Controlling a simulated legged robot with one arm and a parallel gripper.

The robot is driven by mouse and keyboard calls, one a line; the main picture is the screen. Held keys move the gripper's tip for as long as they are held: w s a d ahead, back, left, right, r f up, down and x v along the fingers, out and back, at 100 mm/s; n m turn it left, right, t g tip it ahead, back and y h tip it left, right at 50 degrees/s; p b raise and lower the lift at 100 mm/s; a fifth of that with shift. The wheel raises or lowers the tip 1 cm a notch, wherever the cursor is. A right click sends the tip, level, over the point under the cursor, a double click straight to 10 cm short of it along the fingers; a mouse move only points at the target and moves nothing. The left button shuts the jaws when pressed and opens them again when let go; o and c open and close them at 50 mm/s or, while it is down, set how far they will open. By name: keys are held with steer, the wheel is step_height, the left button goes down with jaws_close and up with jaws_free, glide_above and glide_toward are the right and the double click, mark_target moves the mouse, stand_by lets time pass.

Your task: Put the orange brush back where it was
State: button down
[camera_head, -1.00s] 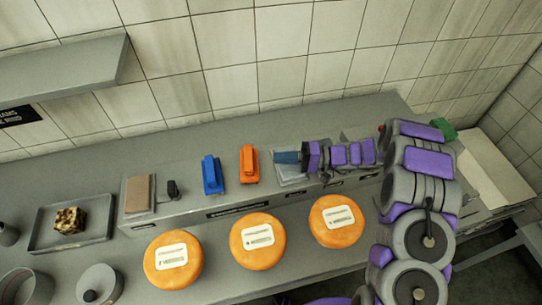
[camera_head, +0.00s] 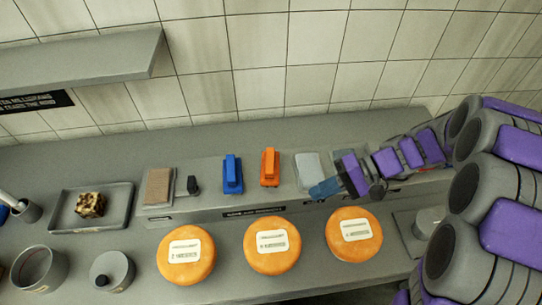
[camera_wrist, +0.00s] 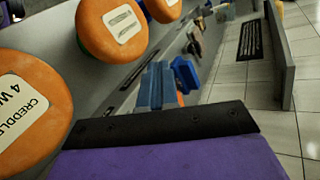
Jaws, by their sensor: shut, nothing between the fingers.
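The orange brush (camera_head: 270,168) stands on the raised ledge, just right of the blue brush (camera_head: 233,174) and apart from it. In the wrist view a sliver of orange (camera_wrist: 180,99) shows beside my fingers, and the blue brush (camera_wrist: 186,74) is beyond. My gripper (camera_head: 322,189) has blue fingers, is shut and empty, and is to the right of the orange brush, in front of a grey plate. The fingers also show in the wrist view (camera_wrist: 156,86). They do not touch the orange brush.
Three orange cheese wheels (camera_head: 272,246) lie in front of the ledge (camera_head: 215,220). A brown pad (camera_head: 159,186) and a small dark item (camera_head: 192,185) are left of the brushes. The grey plate (camera_head: 309,166) is on the right. A tray (camera_head: 65,216) holds a dark-veined chunk.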

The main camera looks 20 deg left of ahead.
steer(key=s+d+r+m+t+h, duration=0.1)
steer(key=s+d+r+t+h, duration=0.1)
steer(key=s+d+h, duration=0.45)
steer(key=s+d+r+m+t+h, duration=0.1)
steer(key=s+d+r+t+h, duration=0.15)
steer(key=s+d, duration=0.6)
steer(key=n+t+p, duration=0.1)
steer(key=n+t, duration=0.3)
steer(key=n, duration=0.2)
glide_toward(271, 163)
steer(key=f, duration=0.6)
steer(key=shift+w+a, duration=0.25)
steer(key=shift+a, duration=0.1)
steer(key=shift+w+a, duration=0.25)
steer(key=shift+w, duration=0.25)
steer(key=shift+s+d+f, duration=0.25)
steer(key=shift+f, duration=0.45)
